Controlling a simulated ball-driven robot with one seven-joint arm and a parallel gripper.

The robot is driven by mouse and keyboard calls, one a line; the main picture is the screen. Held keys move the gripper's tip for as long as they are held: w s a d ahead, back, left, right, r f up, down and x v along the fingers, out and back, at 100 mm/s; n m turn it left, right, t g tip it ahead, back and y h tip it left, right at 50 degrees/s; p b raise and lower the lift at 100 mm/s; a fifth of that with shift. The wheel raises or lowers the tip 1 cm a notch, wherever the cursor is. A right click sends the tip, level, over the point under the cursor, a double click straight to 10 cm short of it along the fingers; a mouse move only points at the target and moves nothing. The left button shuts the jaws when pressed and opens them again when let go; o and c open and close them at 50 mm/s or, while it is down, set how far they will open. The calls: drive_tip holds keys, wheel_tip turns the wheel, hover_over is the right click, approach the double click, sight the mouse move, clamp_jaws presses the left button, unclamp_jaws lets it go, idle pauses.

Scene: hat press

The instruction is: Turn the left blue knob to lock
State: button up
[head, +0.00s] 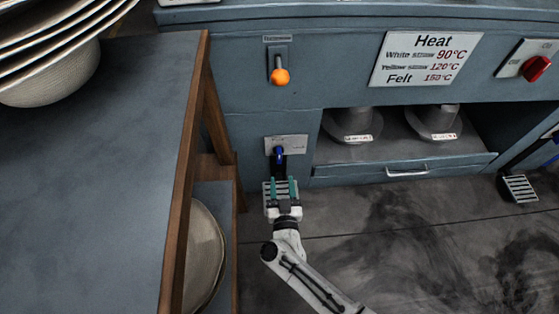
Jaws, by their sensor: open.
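The left blue knob (279,154) sits on a light metal plate (298,142) low on the front of the grey-blue press. My gripper (281,184) is directly below the knob in the picture, with its teal-edged fingers pointing up toward it. The fingers are apart, and I see nothing held between them. The fingertips are close to the knob; I cannot tell whether they touch it. The lettering on the plate is too small to read.
Right of the knob is an open compartment with a drawer handle (407,172). Above are an orange-tipped lever (280,76), a heat sign (427,60) and a red knob (536,68).

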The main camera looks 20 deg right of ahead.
sight(279, 156)
drive_tip(key=b+x, duration=0.4)
drive_tip(key=x, duration=0.5)
drive_tip(key=shift+w+f, duration=0.1)
drive_tip(key=shift+w+d+b, duration=0.2)
drive_tip(key=shift+w+b, duration=0.15)
drive_tip(key=shift+w, duration=0.2)
drive_tip(key=shift+c, duration=0.3)
clamp_jaws()
